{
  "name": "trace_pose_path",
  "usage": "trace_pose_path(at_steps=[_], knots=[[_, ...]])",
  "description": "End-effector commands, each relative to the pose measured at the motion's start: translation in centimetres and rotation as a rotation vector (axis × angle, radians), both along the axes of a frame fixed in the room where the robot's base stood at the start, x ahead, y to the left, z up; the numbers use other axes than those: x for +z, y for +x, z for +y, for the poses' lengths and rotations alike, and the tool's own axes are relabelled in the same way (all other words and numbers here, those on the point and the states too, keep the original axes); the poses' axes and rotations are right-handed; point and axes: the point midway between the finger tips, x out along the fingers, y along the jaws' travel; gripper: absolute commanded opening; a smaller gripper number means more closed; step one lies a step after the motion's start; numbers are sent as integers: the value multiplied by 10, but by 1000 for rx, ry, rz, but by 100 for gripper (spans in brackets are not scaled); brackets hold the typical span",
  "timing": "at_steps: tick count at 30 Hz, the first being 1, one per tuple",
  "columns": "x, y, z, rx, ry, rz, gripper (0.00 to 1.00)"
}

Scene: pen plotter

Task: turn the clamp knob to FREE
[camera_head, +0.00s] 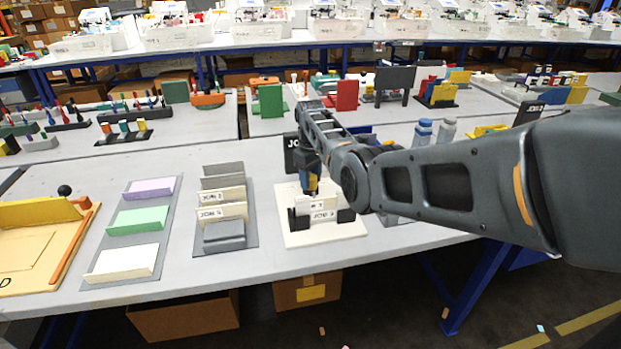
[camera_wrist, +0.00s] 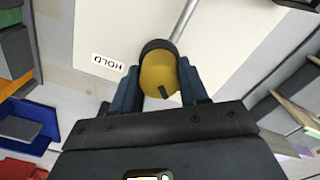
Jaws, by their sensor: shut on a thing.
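The clamp knob (camera_wrist: 157,70) is yellow with a dark collar and sits between my gripper's two fingers in the wrist view. A short dark mark is on its near face. A HOLD label (camera_wrist: 108,62) lies on the pale panel left of the knob, upside down in this view; I see no FREE label. My gripper (camera_wrist: 161,88) is shut on the knob. In the head view my gripper (camera_head: 311,182) reaches down over a cream base plate (camera_head: 345,229) with black blocks and a white labelled card; little of the knob can be told there.
A grey rack (camera_head: 238,246) of labelled cards stands left of the cream plate. Further left are a tray (camera_head: 100,274) with purple, green and white pads and a yellow board (camera_head: 25,255). A grey rod (camera_wrist: 184,18) runs past the knob. Bare tabletop lies in front.

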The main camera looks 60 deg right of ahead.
Motion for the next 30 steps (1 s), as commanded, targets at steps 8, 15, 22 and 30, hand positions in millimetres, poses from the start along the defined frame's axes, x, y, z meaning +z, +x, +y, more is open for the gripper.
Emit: trace_pose_path(at_steps=[8, 15, 22, 30], knots=[[2, 1, 0, 2, -2, -3, 13], [1, 1, 0, 1, -1, -2, 67], [0, 0, 0, 1, -1, -1, 69], [26, 1, -1, 1, -4, -3, 69]])
